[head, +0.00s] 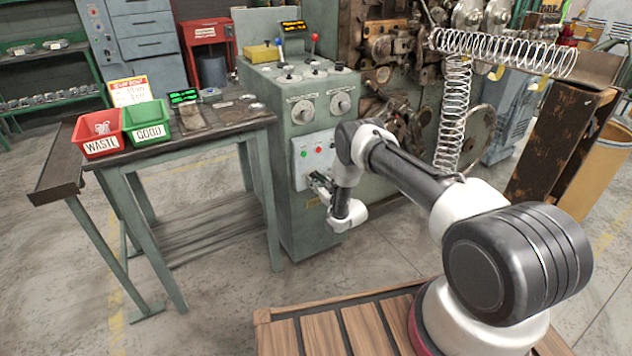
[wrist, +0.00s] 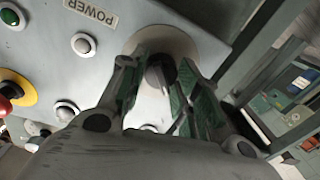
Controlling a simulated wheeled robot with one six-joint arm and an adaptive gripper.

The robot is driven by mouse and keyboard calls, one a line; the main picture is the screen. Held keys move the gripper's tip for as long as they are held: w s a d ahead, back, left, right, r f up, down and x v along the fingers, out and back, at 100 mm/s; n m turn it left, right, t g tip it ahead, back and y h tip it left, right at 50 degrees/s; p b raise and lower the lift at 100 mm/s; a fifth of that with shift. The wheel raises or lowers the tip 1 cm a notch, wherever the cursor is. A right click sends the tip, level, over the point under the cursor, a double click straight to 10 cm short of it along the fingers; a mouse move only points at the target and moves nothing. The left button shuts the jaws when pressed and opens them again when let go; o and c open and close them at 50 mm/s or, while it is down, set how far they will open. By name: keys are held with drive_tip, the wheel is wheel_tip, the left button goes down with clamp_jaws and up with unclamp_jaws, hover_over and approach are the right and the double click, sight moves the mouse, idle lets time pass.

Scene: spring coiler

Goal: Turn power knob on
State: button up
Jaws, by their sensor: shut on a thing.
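The power knob (wrist: 159,72) is a dark handle on a pale round base on the light control panel, below and right of a "POWER" label (wrist: 91,12) in the wrist view. My gripper (wrist: 161,80) has one dark green-lined finger on each side of the knob and is shut on it. In the head view my gripper (head: 319,184) is at the lower front of the green control cabinet (head: 287,205), beside the white button panel (head: 313,167). The knob is hidden there by my gripper and wrist. I cannot tell its setting.
A table (head: 190,140) with red (head: 101,144) and green bins (head: 148,134) stands left. A large spring (head: 453,115) hangs behind my arm.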

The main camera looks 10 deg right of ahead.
drive_tip(key=m, duration=0.5)
drive_tip(key=shift+t, duration=0.3)
drive_tip(key=m, duration=0.4)
drive_tip(key=shift+d+f+m, duration=0.1)
drive_tip(key=shift+m, duration=0.3)
drive_tip(key=m, duration=0.4)
drive_tip(key=shift+f+m+t+h, duration=0.1)
drive_tip(key=shift+m+t+h, duration=0.2)
drive_tip(key=shift+m, duration=2)
drive_tip(key=o, duration=1)
drive_tip(key=v, duration=1.2)
